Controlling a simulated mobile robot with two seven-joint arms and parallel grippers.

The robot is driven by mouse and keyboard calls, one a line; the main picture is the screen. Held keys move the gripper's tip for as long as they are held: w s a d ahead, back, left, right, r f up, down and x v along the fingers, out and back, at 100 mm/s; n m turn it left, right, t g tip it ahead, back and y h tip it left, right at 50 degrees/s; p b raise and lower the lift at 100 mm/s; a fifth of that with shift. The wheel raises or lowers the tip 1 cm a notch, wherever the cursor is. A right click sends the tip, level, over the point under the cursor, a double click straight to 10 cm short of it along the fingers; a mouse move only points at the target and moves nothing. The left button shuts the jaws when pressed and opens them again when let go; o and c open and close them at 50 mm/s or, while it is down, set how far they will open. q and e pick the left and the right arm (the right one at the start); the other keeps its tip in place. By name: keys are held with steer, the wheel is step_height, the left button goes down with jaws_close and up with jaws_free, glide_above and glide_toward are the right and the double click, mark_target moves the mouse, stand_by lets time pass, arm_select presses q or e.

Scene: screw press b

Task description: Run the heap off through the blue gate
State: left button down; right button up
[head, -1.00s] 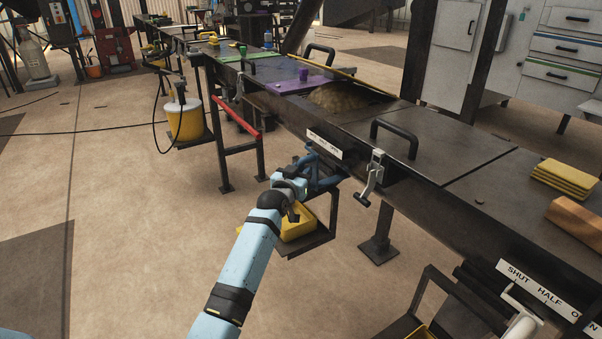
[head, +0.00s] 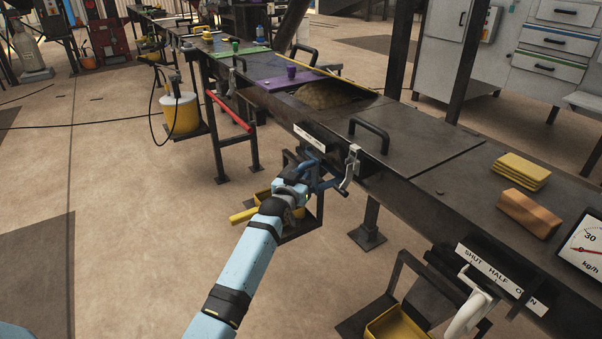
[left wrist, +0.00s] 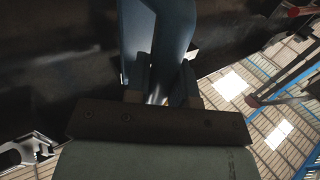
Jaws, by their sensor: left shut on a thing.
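The heap (head: 324,96) is a brown, grainy mound in an opening of the dark trough's top. The blue gate's handle (head: 326,184) sticks out of the trough's near side, below a white label (head: 309,137). My left gripper (head: 308,185) is shut on this blue handle. In the left wrist view a blue bar (left wrist: 150,40) runs up from between the fingers of my left gripper (left wrist: 160,92). The gate plate inside the trough is hidden. My right gripper is not in view.
A silver latch (head: 350,166) hangs just right of the blue handle. A yellow tray (head: 268,198) stands below my gripper. A red-topped rail (head: 228,112) is to the left. A white lever (head: 468,315) with a shut-half-open plate (head: 500,280) is at the lower right.

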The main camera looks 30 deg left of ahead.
arm_select(q)
steer(key=shift+d, duration=0.1)
steer(key=c, duration=1)
jaws_free()
steer(key=shift+s, duration=0.3)
steer(key=s+p, duration=0.1)
steer(key=s, duration=0.3)
steer(key=s+p, duration=0.1)
steer(key=s, duration=0.3)
steer(key=s+p, duration=0.1)
steer(key=s, duration=0.4)
steer(key=shift+s+d+p, duration=0.1)
steer(key=shift+d+p, duration=0.2)
steer(key=shift+p, duration=0.05)
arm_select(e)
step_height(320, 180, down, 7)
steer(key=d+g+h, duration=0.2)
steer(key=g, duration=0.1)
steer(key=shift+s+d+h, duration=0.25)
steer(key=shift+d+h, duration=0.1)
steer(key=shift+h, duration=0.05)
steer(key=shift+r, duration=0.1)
